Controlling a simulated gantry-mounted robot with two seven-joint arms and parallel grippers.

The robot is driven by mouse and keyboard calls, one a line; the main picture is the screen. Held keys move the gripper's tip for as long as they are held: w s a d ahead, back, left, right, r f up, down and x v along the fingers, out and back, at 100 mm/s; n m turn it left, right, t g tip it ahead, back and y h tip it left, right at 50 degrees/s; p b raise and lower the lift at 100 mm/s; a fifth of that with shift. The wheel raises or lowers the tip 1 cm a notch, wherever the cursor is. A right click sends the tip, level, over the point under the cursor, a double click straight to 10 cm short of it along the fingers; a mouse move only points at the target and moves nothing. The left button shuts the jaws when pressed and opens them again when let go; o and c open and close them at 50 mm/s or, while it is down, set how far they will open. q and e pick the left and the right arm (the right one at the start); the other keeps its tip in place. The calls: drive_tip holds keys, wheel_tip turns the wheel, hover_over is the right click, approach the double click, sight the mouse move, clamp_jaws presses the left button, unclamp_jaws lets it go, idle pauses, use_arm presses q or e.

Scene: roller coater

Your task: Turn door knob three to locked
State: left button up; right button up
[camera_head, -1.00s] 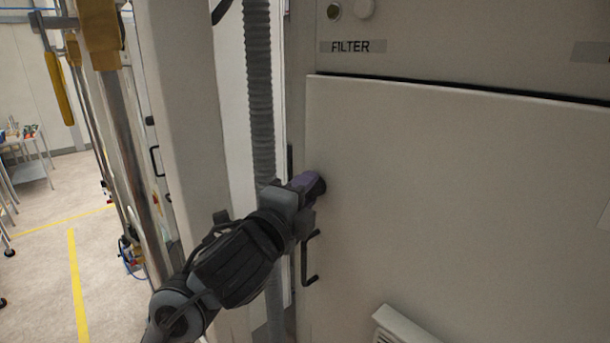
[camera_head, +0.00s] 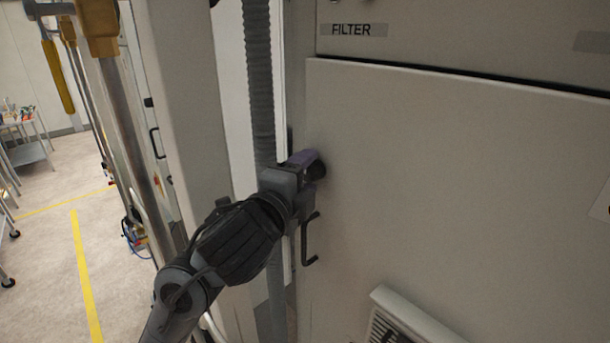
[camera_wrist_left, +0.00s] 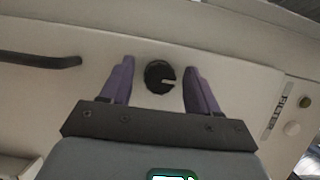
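A round black door knob (camera_wrist_left: 160,77) with a pale notch sits on the cabinet door (camera_head: 450,180). In the left wrist view it lies between the two purple fingers of my left gripper (camera_wrist_left: 160,85), with a gap on each side. The gripper is open and its fingertips are near the door face. In the head view my left gripper (camera_head: 312,163) is at the door's left edge, and the knob (camera_head: 318,170) is partly covered by the purple fingers. My right gripper is in neither view.
A black door handle (camera_head: 309,240) is just below the gripper; it also shows in the left wrist view (camera_wrist_left: 40,60). A grey corrugated hose (camera_head: 259,90) runs down behind the gripper. A vent (camera_head: 410,320) projects from the lower door. A FILTER label (camera_head: 352,30) is above.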

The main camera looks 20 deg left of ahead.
use_arm(q)
drive_tip(key=shift+s, duration=0.7)
drive_tip(key=s, duration=0.9)
drive_tip(key=shift+s+a, duration=0.15)
drive_tip(key=shift+a, duration=0.25)
